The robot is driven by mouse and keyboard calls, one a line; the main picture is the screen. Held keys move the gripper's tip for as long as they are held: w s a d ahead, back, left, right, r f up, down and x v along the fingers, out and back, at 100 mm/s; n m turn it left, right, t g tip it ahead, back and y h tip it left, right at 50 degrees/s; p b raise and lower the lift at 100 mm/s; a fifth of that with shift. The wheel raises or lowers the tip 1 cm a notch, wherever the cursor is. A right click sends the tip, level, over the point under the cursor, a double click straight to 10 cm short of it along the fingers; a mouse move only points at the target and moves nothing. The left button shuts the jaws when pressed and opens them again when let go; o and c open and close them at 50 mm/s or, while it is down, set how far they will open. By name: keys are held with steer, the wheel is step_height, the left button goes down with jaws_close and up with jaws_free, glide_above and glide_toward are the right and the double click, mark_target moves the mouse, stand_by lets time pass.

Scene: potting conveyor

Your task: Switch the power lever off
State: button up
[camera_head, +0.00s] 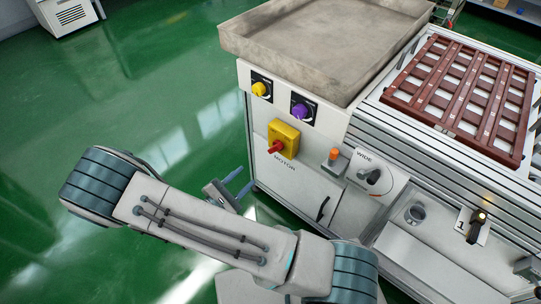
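A black lever (475,232) hangs downward on a small white plate at the right of the machine front, with a lit lamp (480,216) at its top. A red handle (276,147) sticks out of a yellow box (287,134) labelled MOTOR on the white panel. No label reading power is legible, so I cannot tell which of these is the power lever. My gripper (240,182) is left of the cabinet, its two blue-grey fingers apart with nothing seen between them. It touches none of the controls. My arm partly hides the gripper's base.
A yellow knob (259,89), a purple knob (300,110), an orange button (334,154) and a WIDE selector (373,176) share the machine front. A grey tray (275,47) and a brown slatted rack (420,101) lie on top. The green floor at left is clear.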

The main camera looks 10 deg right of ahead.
mark_target(273, 151)
steer(key=b+x, duration=0.2)
steer(key=x, duration=1.1)
steer(key=shift+w+d, duration=0.1)
steer(key=shift+d, duration=0.1)
steer(key=shift+a, duration=0.1)
jaws_close()
